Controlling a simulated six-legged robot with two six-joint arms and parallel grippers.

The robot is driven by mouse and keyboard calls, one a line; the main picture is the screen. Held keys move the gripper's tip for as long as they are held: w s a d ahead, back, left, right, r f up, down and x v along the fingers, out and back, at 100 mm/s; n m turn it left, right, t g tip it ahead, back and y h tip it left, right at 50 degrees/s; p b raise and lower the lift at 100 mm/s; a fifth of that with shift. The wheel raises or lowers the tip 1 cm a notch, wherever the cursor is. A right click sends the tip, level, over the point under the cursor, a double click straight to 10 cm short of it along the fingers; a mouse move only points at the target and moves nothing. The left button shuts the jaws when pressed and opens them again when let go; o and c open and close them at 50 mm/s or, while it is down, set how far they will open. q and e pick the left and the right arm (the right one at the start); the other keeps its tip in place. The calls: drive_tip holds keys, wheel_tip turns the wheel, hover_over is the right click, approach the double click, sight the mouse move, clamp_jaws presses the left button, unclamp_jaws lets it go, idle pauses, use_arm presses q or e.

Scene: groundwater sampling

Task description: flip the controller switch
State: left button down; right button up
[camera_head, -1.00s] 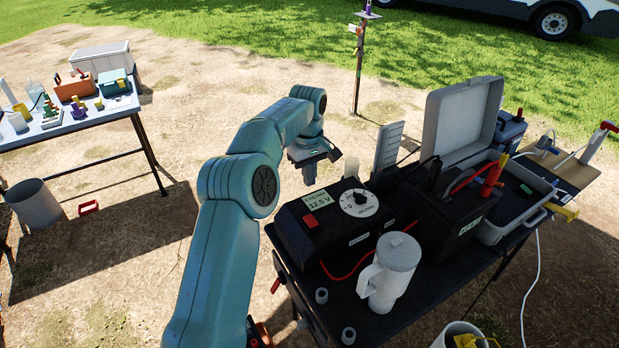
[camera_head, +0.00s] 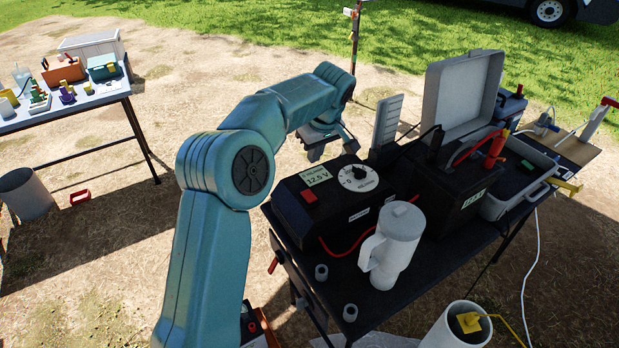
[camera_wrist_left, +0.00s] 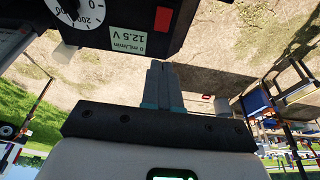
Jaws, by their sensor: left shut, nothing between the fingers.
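The controller (camera_head: 325,205) is a black box on the dark table. It carries a red switch (camera_head: 309,196), a 12.5 V display (camera_head: 317,175) and a white dial (camera_head: 359,178). My left arm comes in from the left, and its gripper (camera_head: 316,150) is behind the controller's far left side, partly hidden by it. In the left wrist view the gripper (camera_wrist_left: 160,68) is shut and empty, with its fingertips close to the controller's edge. There the red switch (camera_wrist_left: 163,18) shows just beyond the fingertips, with a gap. My right gripper is not in view.
A white lidded jug (camera_head: 397,245) stands in front of the controller. A black battery (camera_head: 450,205) and an open grey case (camera_head: 465,100) are to its right. A bucket (camera_head: 455,328) is at lower right. A second table (camera_head: 85,105) is at far left.

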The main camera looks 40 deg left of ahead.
use_arm(q)
drive_tip(key=p, duration=0.1)
approach(306, 192)
drive_tip(key=x, duration=0.5)
drive_tip(key=shift+w+a, duration=0.15)
drive_tip(key=shift+f, duration=0.75)
